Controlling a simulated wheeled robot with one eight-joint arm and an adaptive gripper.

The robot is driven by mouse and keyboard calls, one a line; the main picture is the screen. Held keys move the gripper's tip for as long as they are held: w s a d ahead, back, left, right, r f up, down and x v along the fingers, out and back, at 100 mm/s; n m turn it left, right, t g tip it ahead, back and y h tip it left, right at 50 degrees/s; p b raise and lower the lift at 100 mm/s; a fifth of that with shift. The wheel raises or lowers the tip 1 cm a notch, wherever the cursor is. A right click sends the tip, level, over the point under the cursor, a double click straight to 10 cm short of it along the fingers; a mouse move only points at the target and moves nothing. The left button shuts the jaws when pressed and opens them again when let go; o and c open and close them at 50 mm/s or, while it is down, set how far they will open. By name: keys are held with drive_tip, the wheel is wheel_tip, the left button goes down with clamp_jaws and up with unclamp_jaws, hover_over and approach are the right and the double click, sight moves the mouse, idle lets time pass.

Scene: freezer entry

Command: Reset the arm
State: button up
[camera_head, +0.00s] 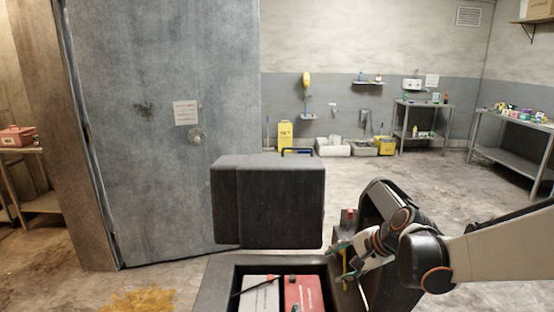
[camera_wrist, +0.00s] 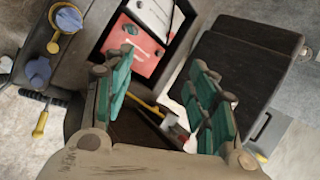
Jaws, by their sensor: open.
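My arm reaches in from the right in the head view, bent at its joints. My gripper (camera_head: 345,262) is low in front of me, with its green-padded fingers just right of a dark open tray (camera_head: 228,262). In the wrist view my gripper (camera_wrist: 162,92) has its teal finger pads spread apart, with nothing held between them. A thin yellow thing (camera_wrist: 143,103) and dark surfaces show beyond the gap; I cannot tell what they belong to.
The tray holds a red box (camera_head: 304,295) and a whitish box (camera_head: 260,296). A dark block (camera_head: 281,205) stands behind it. A large grey door (camera_head: 165,90) is at left. Metal tables (camera_head: 510,135) stand far right. Open floor lies between; a brownish stain (camera_head: 140,301) is at lower left.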

drive_tip(key=s+d+r+n+h+b, duration=0.1)
drive_tip(key=s+n, duration=0.5)
drive_tip(key=s, duration=0.7)
drive_tip(key=s+d+r+n+t+h+b, duration=0.1)
drive_tip(key=s+n+h+b, duration=0.2)
drive_tip(key=s, duration=0.9)
drive_tip(key=shift+s+d+r+n+h, duration=0.25)
drive_tip(key=shift+s+n+h, duration=0.25)
drive_tip(key=shift+n, duration=1.2)
drive_tip(key=shift+w+f, duration=0.1)
